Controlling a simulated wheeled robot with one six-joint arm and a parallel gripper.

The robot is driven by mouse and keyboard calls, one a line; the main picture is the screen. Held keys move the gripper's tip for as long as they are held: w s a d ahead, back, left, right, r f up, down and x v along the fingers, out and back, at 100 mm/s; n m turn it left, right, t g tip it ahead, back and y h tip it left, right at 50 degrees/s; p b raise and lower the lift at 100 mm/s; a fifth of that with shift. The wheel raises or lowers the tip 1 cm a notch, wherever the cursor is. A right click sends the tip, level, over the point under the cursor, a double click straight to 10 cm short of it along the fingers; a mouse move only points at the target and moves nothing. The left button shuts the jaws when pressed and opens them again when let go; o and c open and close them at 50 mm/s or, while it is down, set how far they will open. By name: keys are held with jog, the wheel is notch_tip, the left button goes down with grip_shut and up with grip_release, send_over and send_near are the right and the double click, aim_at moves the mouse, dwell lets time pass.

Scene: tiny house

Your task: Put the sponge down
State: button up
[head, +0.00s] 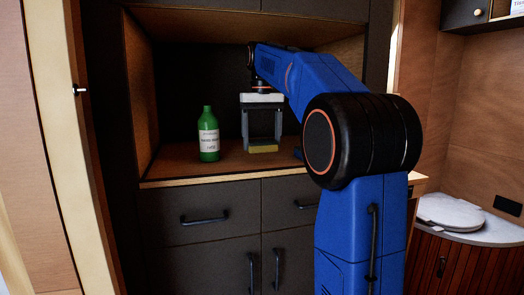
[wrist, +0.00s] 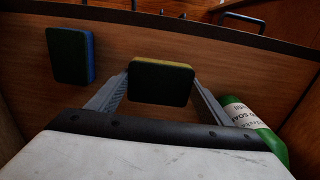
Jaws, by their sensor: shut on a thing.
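A sponge with a yellow side and a dark green face (wrist: 160,84) is between the fingers of my gripper (wrist: 161,80) in the wrist view. My gripper is shut on it. In the head view, my gripper (head: 262,144) points down inside the wooden cabinet niche, and the yellow sponge (head: 263,149) shows at its fingertips. The sponge is level and close to the shelf board (head: 225,172). I cannot tell whether it touches the board.
A green soap bottle (head: 208,136) stands upright left of my gripper; it also shows in the wrist view (wrist: 256,126). A second sponge with a blue side (wrist: 70,55) lies on the shelf on the other side. Niche walls enclose the space.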

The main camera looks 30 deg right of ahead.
aim_at(262, 141)
jog(key=shift+f, duration=1.65)
jog(key=shift+f, duration=0.15)
jog(key=o, duration=1.1)
jog(key=shift+r, duration=3.9)
jog(key=shift+s, duration=0.1)
